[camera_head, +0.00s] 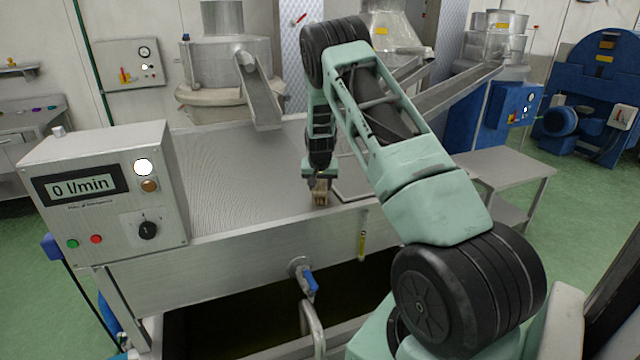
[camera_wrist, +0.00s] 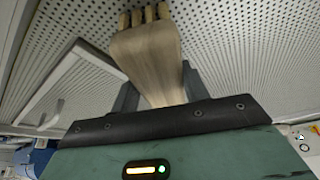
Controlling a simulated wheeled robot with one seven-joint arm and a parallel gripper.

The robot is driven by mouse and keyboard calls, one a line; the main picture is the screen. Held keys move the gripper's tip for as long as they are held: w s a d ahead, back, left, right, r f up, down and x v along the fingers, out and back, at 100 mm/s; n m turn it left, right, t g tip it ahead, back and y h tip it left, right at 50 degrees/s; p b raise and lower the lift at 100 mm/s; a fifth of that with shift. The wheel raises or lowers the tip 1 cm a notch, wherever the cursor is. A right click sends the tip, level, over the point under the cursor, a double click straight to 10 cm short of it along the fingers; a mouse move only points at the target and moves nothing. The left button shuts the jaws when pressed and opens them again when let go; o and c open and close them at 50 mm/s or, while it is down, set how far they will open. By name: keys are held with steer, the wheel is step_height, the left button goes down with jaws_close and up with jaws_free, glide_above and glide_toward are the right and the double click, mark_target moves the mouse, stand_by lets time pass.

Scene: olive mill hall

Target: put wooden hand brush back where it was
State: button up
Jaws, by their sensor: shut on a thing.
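In the head view my gripper (camera_head: 319,184) points down at the front part of the steel machine's perforated top (camera_head: 240,180), and the brush (camera_head: 320,198) shows small and tan just below the fingers. The gripper is shut on the brush. I cannot tell whether the brush touches the metal top.
A control box (camera_head: 110,190) reading "0 l/min" stands at the machine's left end. A framed hatch (camera_wrist: 72,90) lies beside the gripper. A steel chute (camera_head: 258,95) hangs over the back of the top. A valve with a blue handle (camera_head: 310,284) is on the front. The top's left half is clear.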

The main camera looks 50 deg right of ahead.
steer(key=shift+f, duration=0.1)
steer(key=o, duration=1.2)
